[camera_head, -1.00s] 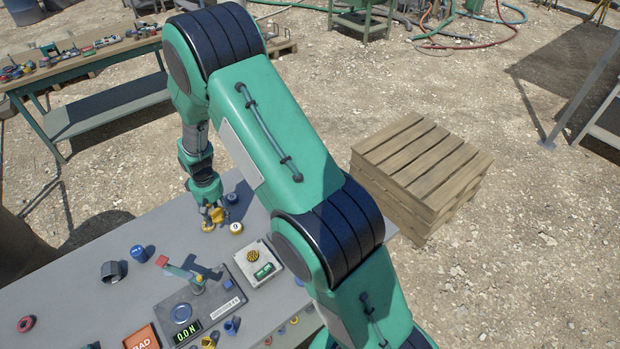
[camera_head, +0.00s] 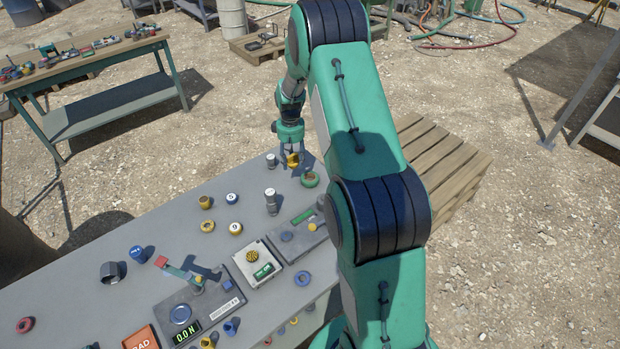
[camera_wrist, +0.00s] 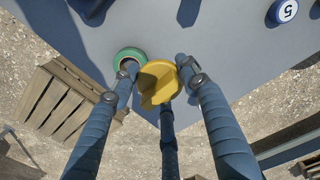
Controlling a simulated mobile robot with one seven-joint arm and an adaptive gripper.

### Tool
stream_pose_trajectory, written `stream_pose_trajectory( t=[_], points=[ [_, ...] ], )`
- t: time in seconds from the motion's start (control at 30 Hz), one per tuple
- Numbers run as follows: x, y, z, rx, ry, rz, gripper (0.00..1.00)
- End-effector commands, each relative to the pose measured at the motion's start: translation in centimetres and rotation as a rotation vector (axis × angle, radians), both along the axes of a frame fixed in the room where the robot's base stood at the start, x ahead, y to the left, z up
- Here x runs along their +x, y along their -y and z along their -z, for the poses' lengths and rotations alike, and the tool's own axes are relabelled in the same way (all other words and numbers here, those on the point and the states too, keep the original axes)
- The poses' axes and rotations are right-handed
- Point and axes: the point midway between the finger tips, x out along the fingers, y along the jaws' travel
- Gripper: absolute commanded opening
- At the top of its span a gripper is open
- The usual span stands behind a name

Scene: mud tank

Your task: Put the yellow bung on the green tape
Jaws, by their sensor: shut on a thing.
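My gripper (camera_head: 292,154) is shut on the yellow bung (camera_head: 293,161), over the far right end of the grey table. In the wrist view the bung (camera_wrist: 158,82) sits between the fingertips. The green tape (camera_head: 310,180) is a ring lying on the table, just right of and nearer than the bung in the head view. In the wrist view the tape (camera_wrist: 127,53) shows left of the bung, partly behind it and a finger. The bung appears held above the table; the exact gap cannot be told.
Grey cylinders (camera_head: 271,203) stand left of the tape, and a device with a green lever (camera_head: 301,217) lies nearer. A wooden pallet stack (camera_head: 440,150) stands on the ground beyond the table's right end.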

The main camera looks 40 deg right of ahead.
Motion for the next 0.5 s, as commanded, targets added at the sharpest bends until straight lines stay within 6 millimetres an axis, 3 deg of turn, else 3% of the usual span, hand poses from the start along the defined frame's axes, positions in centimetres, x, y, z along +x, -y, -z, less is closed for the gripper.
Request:
stream_pose_trajectory(
  t=[0.03, 0.2, 0.5],
  points=[
    [-0.4, 1.7, -0.3, -0.001, 0.001, 0.010, 0.23],
    [-1.5, 5.4, -0.9, 0.000, 0.001, 0.025, 0.23],
    [-2.1, 7.2, -1.3, 0.000, 0.000, 0.031, 0.23]
  ],
)
